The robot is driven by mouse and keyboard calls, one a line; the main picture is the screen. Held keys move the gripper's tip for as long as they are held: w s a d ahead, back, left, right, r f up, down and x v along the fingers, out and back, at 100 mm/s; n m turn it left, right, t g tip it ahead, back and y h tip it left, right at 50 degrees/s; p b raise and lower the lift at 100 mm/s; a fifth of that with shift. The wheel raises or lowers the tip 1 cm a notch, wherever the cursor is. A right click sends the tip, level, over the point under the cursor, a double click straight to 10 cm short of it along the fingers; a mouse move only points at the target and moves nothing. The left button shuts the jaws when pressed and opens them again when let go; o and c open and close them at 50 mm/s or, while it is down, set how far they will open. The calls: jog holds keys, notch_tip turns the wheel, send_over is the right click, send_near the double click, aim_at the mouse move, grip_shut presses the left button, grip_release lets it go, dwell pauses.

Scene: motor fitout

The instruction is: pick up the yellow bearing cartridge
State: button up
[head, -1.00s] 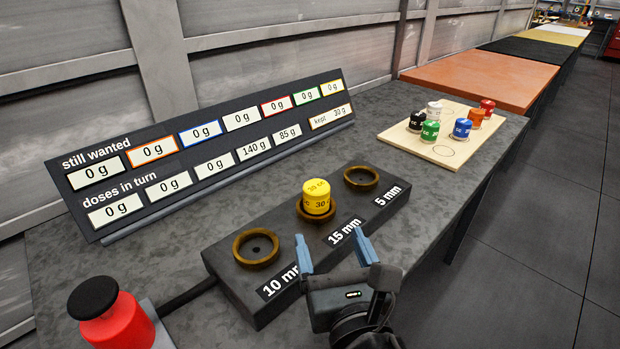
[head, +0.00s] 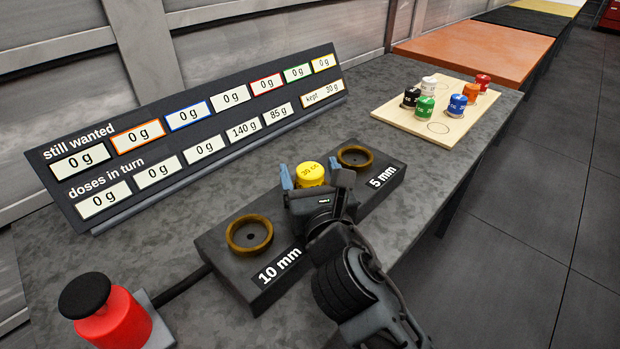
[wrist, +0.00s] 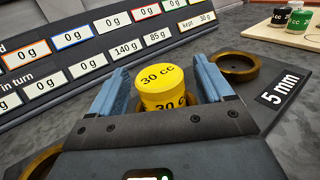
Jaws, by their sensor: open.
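The yellow bearing cartridge (head: 310,175), marked "30 cc", stands upright in the middle seat of the dark block (head: 215,250). My gripper (head: 308,178) is open at the cartridge, with one blue finger on each side of it. In the wrist view the cartridge (wrist: 162,86) shows between the two fingers of my gripper (wrist: 160,90), with a visible gap on the left. Whether the right finger touches it I cannot tell.
An empty ring seat (head: 249,235) lies at "10 mm" and another (head: 355,157) at "5 mm". A sign board (head: 200,135) stands behind. A red button (head: 110,315) is at front left. A wooden board (head: 410,120) with several coloured cartridges is at back right.

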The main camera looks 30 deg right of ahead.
jog(key=shift+x, duration=1.1)
jog(key=c, duration=1.3)
jog(key=shift+c, duration=0.4)
jog(key=shift+r, duration=0.15)
